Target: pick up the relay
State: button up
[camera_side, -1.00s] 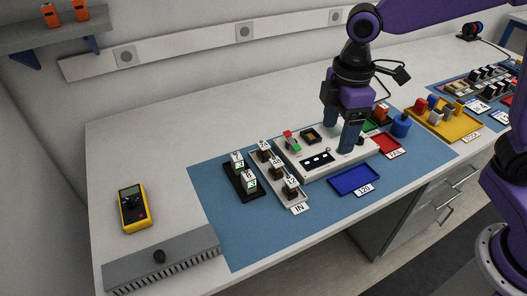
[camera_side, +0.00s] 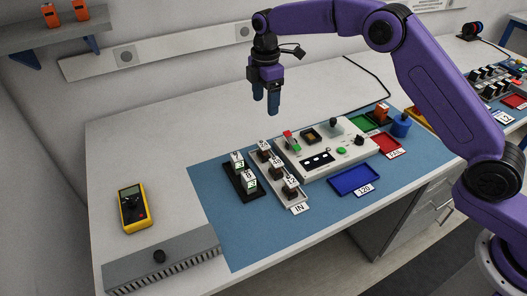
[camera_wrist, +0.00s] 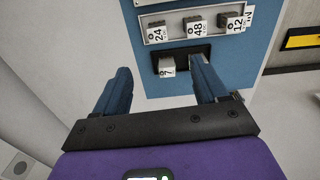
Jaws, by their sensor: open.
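Several small relays with white number labels are in view. Three, reading 24 (camera_wrist: 158,30), 48 (camera_wrist: 195,27) and 12 (camera_wrist: 234,22) in the wrist view, stand in the pale IN tray (camera_side: 296,199). Two more blocks (camera_side: 237,160) (camera_side: 249,182) stand on a black holder (camera_side: 233,182) left of that tray. In the wrist view one block (camera_wrist: 167,68) shows on the holder (camera_wrist: 183,58); a finger hides part of the holder. My gripper (camera_side: 266,108) is open and empty, high above the table behind the relays. Its fingers (camera_wrist: 160,72) also show in the wrist view.
A white test unit (camera_side: 330,155) with a lever and buttons stands right of the IN tray. Blue (camera_side: 356,181), red (camera_side: 388,143) and green (camera_side: 364,122) trays lie around it. A yellow meter (camera_side: 132,206) lies on clear table at left.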

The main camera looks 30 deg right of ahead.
send_near(264, 145)
notch_tip(264, 145, down, 5)
jog(key=shift+s+d+f, duration=0.1)
jog(key=shift+f, duration=0.1)
jog(key=shift+w+f, duration=0.2)
jog(key=shift+f, duration=2.45)
jog(key=c, duration=1.1)
